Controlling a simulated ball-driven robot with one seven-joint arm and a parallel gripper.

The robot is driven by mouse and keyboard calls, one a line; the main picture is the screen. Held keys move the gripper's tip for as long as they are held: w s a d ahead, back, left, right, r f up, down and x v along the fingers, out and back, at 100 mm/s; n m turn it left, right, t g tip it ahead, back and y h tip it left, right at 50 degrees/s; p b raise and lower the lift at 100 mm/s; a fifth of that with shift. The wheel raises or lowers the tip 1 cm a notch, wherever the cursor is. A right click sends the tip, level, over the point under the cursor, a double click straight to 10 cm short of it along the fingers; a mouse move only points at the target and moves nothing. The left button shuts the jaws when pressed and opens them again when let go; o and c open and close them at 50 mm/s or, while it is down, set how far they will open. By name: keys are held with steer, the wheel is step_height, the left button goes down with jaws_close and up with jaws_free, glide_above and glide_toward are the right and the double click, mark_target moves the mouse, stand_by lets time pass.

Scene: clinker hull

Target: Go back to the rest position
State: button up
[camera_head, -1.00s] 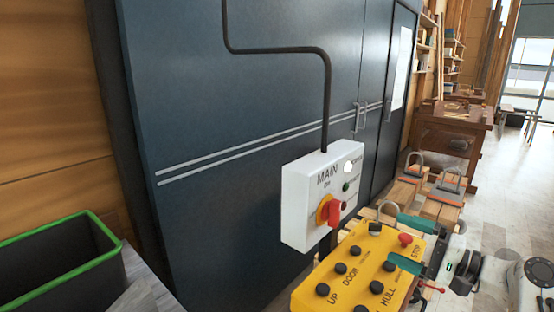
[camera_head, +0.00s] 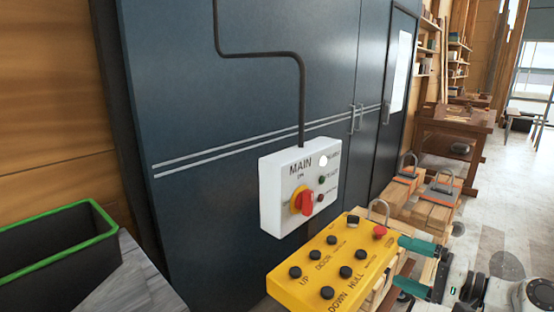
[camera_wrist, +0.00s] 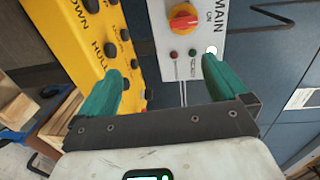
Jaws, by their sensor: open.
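My gripper (camera_head: 402,264) is open and empty, with two teal fingers pointing left in the head view. It is just right of the yellow button box (camera_head: 335,262), apart from it as far as I can tell. In the wrist view my gripper (camera_wrist: 161,68) spreads its fingers with nothing between the tips. Beyond them show the yellow box (camera_wrist: 85,35) on the left and the white MAIN switch box (camera_wrist: 188,45) with its red knob (camera_wrist: 184,22) on an orange disc. The white box also shows in the head view (camera_head: 270,190), a white lamp on its face.
A dark cabinet (camera_head: 210,110) fills the back. A green-rimmed dark bin (camera_head: 60,240) stands at the lower left on a grey surface. Wooden blocks with metal shackles (camera_head: 440,190) and a workbench (camera_head: 455,135) stand at the right. Pale floor is open at the far right.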

steer(key=s+a+f+n+g+h, duration=0.2)
steer(key=s+f+g+h, duration=0.1)
steer(key=s+f, duration=0.6)
steer(key=s+a+f+n+g+h, duration=0.1)
steer(key=s+a+f+g+h, duration=0.15)
steer(key=s+f, duration=0.7)
steer(key=s+d+f+n+g+h, duration=0.2)
steer(key=s+f+h, duration=0.1)
steer(key=s, duration=0.8)
steer(key=s+d+f+n+g+h, duration=0.2)
steer(key=s+f+g+h, duration=0.1)
steer(key=s, duration=0.8)
steer(key=shift+s+f+n+h, duration=0.25)
steer(key=shift+f+n+h, duration=0.05)
steer(key=shift+f+h, duration=0.3)
